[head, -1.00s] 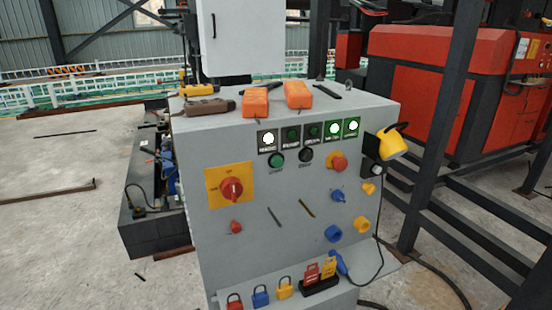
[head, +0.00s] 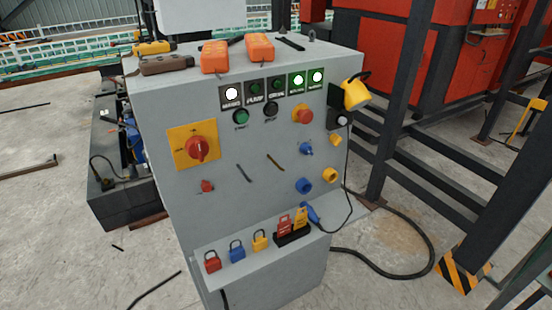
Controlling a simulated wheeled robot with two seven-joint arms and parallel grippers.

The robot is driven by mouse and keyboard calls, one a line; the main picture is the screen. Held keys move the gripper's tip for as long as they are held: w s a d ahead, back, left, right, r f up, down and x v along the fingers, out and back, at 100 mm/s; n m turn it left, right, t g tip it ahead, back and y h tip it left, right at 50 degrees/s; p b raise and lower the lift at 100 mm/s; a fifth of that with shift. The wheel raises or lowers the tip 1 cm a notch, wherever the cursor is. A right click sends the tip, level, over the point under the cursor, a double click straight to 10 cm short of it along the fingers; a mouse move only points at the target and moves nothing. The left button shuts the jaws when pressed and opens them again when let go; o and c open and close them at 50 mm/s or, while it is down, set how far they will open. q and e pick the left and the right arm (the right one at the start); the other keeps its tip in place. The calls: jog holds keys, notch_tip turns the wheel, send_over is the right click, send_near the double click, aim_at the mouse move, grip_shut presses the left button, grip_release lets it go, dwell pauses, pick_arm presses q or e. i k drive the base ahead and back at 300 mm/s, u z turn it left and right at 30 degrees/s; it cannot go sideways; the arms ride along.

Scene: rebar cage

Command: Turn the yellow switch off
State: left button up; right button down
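The yellow switch is a square yellow plate (head: 181,153) with a red rotary knob (head: 197,148) on it, on the left of the grey control cabinet's front (head: 225,205). The knob's handle looks roughly upright; the small labels around it are too small to read. Neither of my grippers is in the head view.
A shelf low on the cabinet holds red, blue and yellow padlocks (head: 237,250) and a black tag holder (head: 293,237). A black cable (head: 400,275) crosses the floor at right, near dark steel posts (head: 395,100).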

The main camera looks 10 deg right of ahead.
aim_at(334, 139)
jog(key=k, duration=1.15)
jog(key=z, duration=0.6)
jog(key=i, duration=1.6)
jog(key=u, duration=0.6)
